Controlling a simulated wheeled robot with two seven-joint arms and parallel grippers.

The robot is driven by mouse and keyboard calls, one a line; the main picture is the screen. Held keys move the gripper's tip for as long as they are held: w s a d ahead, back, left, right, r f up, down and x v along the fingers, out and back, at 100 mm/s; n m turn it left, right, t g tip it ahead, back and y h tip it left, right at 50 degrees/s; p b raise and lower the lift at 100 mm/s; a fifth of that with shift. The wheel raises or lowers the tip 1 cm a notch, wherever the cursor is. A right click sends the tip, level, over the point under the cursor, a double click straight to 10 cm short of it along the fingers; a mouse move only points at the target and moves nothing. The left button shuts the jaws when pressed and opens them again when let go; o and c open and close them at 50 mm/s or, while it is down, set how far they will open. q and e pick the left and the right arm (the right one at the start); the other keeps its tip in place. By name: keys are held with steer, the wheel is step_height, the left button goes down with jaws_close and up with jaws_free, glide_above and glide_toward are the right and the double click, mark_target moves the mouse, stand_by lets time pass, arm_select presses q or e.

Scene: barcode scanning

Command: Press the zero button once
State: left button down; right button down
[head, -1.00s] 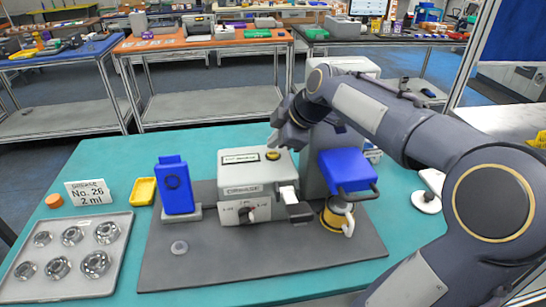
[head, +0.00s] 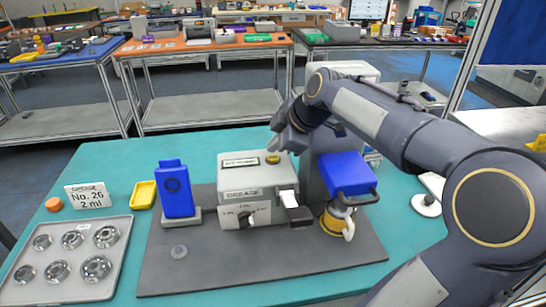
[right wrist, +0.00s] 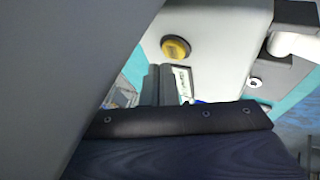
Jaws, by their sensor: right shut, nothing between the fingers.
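A round yellow button (head: 272,159), apparently the zero button, sits on top of the light grey grease dispenser (head: 240,180). It also shows in the right wrist view (right wrist: 176,48). My right gripper (head: 275,147) is shut and empty, with its fingertips close behind and above the button in the head view. In the right wrist view its grey fingers (right wrist: 160,85) lie beside the button, and I see no contact. The dispenser's front has a dial (head: 246,217) and a "GREASE" label. My left gripper is in neither view.
A blue block on a stand (head: 176,192) is left of the dispenser. A tray of metal bearings (head: 125,255) and a "No. 26 2 ml" sign (head: 90,196) are at left.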

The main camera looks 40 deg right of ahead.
mark_target(275, 159)
steer(key=shift+f, duration=0.1)
stand_by(0.7)
steer(key=shift+f+b, duration=0.35)
steer(key=shift+b, duration=0.15)
steer(key=shift+f+b, duration=0.45)
steer(key=shift+b, duration=0.05)
stand_by(0.5)
steer(key=shift+r, duration=0.1)
steer(key=shift+r+p, duration=0.6)
steer(key=shift+r, duration=0.2)
step_height(275, 159, up, 5)
steer(key=p, duration=0.3)
steer(key=shift+p, duration=0.35)
stand_by(0.8)
